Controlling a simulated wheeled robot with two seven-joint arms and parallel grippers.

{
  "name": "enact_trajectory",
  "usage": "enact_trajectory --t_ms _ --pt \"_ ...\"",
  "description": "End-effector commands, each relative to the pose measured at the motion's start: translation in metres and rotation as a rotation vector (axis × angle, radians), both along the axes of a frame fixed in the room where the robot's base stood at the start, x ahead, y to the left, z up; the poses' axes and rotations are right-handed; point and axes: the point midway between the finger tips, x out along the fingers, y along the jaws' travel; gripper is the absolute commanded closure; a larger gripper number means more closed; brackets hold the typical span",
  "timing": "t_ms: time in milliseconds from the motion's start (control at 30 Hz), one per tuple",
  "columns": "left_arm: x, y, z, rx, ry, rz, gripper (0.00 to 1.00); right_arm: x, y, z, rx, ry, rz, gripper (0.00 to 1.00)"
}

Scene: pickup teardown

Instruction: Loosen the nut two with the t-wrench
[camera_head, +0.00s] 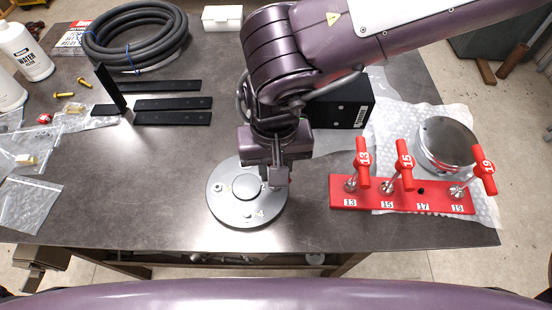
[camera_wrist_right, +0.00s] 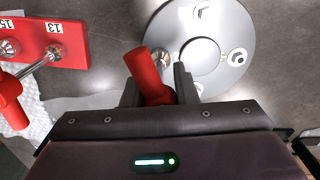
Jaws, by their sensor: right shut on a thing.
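A round grey metal disc (camera_head: 222,207) lies on the table, with nuts and engraved numbers around a raised centre; it also shows in the wrist view (camera_wrist_right: 225,35). My right gripper (camera_head: 278,181) is over the disc's right side. In the wrist view my right gripper (camera_wrist_right: 158,92) is shut on the red handle of a t-wrench (camera_wrist_right: 144,67). Silver metal shows beside the handle over the disc; I cannot tell whether the wrench seats on a nut. Nut two is hidden or unclear behind my gripper. My left gripper is out of view.
A red rack (camera_head: 337,190) at right holds t-wrenches 13, 15 and 19; its 17 place is empty. A metal cylinder (camera_head: 446,145) stands behind it on bubble wrap. A black box (camera_head: 345,103), black bars (camera_head: 172,118) and a coiled hose (camera_head: 135,35) lie farther back.

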Motion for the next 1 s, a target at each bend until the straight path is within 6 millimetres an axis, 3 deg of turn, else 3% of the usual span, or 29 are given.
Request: enact_trajectory --t_ms 100,600,1000 --pt "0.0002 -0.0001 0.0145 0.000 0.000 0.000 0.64 -0.0051 -0.0055 -0.0009 -0.013 0.017 0.029 1.00" --pt "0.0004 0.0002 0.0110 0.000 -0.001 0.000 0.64 -0.0024 -0.0083 -0.0068 -0.016 0.010 0.301 1.00" --pt "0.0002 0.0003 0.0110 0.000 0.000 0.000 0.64 -0.0041 -0.0071 -0.0068 -0.008 0.016 0.337 1.00"
